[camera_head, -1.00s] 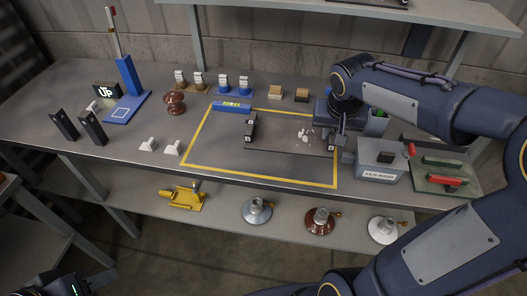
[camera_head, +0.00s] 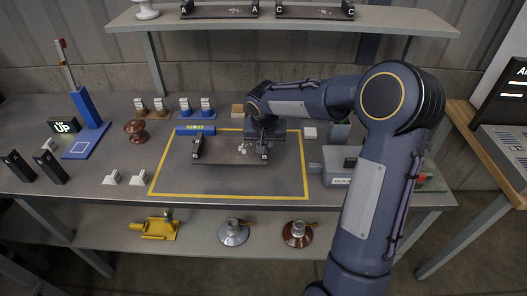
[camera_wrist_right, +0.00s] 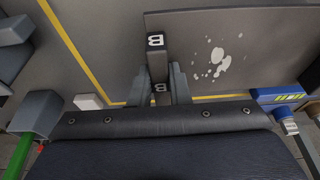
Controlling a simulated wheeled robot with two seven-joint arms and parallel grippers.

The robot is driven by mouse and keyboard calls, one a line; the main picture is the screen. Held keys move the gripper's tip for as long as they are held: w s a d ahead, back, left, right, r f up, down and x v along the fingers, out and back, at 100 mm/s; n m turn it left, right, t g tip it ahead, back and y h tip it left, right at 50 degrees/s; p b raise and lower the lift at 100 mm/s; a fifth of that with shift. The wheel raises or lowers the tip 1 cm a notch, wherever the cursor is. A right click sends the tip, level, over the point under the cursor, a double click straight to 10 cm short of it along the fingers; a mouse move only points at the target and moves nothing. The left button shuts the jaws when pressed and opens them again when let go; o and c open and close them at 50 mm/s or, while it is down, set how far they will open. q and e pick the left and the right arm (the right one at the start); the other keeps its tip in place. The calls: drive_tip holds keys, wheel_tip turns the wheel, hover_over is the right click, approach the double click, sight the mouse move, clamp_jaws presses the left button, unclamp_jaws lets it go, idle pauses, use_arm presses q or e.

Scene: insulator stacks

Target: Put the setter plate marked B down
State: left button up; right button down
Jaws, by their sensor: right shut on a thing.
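The setter plate marked B (camera_head: 225,163) is a dark flat plate with a short dark post at each end and pale speckles on top. It is level over the yellow outlined area (camera_head: 301,165) of the bench. I cannot tell whether its underside touches the bench. My right gripper (camera_head: 264,146) is shut on the post at the plate's right end. In the right wrist view, the fingers of the right gripper (camera_wrist_right: 160,88) close around the post with white B labels (camera_wrist_right: 156,42), and the speckled plate (camera_wrist_right: 262,45) extends to the right. My left gripper is out of view.
A blue level (camera_head: 195,129) lies behind the plate. A grey box (camera_head: 338,165) stands right of the outline. Insulators stand along the back, with white pieces (camera_head: 137,178) at left. Two similar plates (camera_head: 232,12) (camera_head: 318,12) rest on the upper shelf. The outline's front part is clear.

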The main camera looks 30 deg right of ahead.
drive_tip(key=shift+w+a+f, duration=0.1)
drive_tip(key=shift+w+f, duration=0.1)
drive_tip(key=shift+w, duration=0.05)
wheel_tip(320, 180, down, 3)
drive_tip(key=shift+f, duration=0.15)
drive_tip(key=shift+f, duration=0.1)
drive_tip(key=c, duration=1.4)
unclamp_jaws()
drive_tip(key=shift+o, duration=0.2)
